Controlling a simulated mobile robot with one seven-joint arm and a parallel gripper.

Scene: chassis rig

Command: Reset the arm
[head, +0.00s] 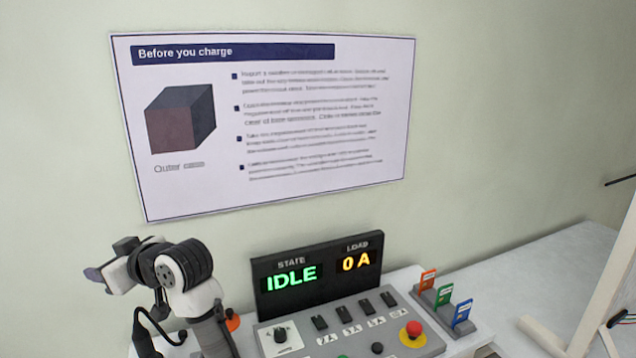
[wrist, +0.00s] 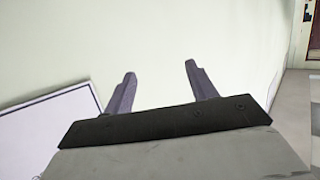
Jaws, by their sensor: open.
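My arm rises at the lower left of the head view, folded, with my gripper (head: 97,275) pointing left in front of the wall. In the wrist view my gripper (wrist: 160,82) shows two grey fingers standing well apart with nothing between them. Only pale wall lies beyond the fingertips. The gripper touches nothing that I can see.
A control panel (head: 345,335) with switches and a red button (head: 412,330) stands right of my arm. Its display (head: 317,272) reads IDLE and 0 A. Coloured tags (head: 444,297) stand beside it.

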